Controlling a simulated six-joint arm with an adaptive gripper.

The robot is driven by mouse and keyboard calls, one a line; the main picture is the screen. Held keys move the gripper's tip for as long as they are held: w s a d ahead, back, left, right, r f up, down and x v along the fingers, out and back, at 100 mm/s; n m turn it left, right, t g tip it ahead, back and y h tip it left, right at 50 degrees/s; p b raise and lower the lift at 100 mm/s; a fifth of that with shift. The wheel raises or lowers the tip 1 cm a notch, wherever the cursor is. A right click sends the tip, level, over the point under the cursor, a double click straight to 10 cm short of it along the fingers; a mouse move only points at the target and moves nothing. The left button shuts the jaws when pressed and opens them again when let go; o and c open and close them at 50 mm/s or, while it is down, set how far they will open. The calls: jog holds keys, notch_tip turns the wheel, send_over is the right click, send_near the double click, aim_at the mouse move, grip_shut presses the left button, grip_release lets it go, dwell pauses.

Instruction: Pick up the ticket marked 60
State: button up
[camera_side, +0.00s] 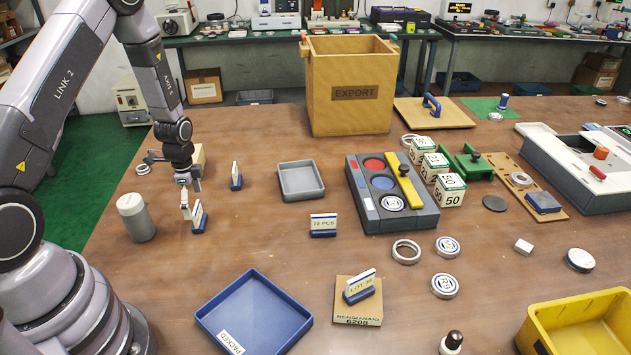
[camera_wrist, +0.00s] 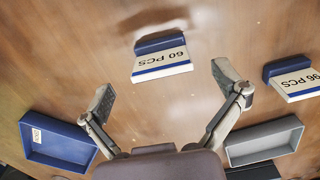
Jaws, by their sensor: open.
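The ticket marked 60 PCS (camera_wrist: 162,60) is a white card with a blue stripe in a dark blue base. In the wrist view it appears upside down, ahead of and between the spread fingers of my gripper (camera_wrist: 165,87), touching neither. In the side view my gripper (camera_side: 188,190) hangs at the left of the table, right by a ticket in a blue base (camera_side: 198,217); its print cannot be read there. A ticket marked 96 PCS (camera_wrist: 297,82) stands to the right of my right finger in the wrist view. My gripper is open and empty.
A grey cylinder (camera_side: 136,217) stands left of my gripper. Another ticket (camera_side: 236,177) stands behind, with a grey tray (camera_side: 320,190) to its right. A 72 PCS ticket (camera_side: 323,225), LOT 35 ticket (camera_side: 360,286) and blue tray (camera_side: 207,322) lie nearer. Table between is clear.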

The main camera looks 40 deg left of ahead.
aim_at(198, 216)
notch_tip(198, 216, down, 5)
jog(key=shift+w+r, duration=0.1)
jog(key=shift+r, duration=0.1)
jog(key=shift+c, duration=0.2)
jog(key=c, duration=1.2)
